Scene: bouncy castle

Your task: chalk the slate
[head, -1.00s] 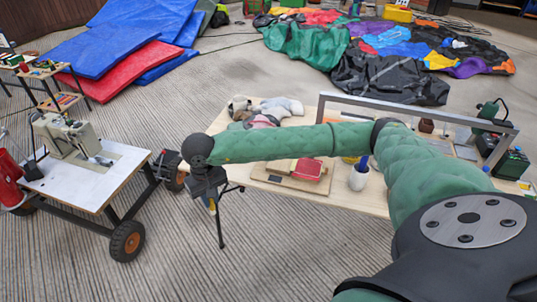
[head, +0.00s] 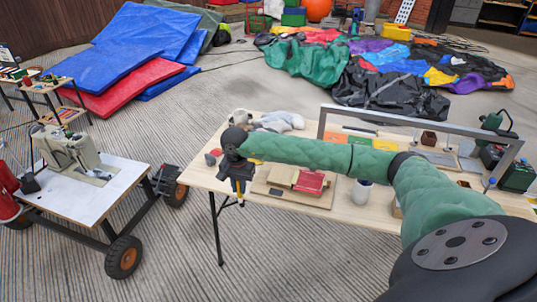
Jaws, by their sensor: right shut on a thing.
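My right gripper (head: 239,198) points down at the left front edge of the wooden table. It is shut on a small yellowish thing (head: 241,204) that is mostly hidden by the fingers; I cannot tell whether it is chalk. I cannot make out a slate for certain. A wooden board (head: 320,203) on the table, right of the gripper, carries a red block (head: 311,182). A flat grey piece (head: 437,157) lies farther right. My left gripper is not in view.
The wooden table (head: 205,174) also holds a white cup (head: 361,192), a grey plush (head: 280,121) and a metal frame (head: 420,122) standing over it. A white-topped cart (head: 85,198) with a sewing machine (head: 66,146) stands left. Open floor lies in front.

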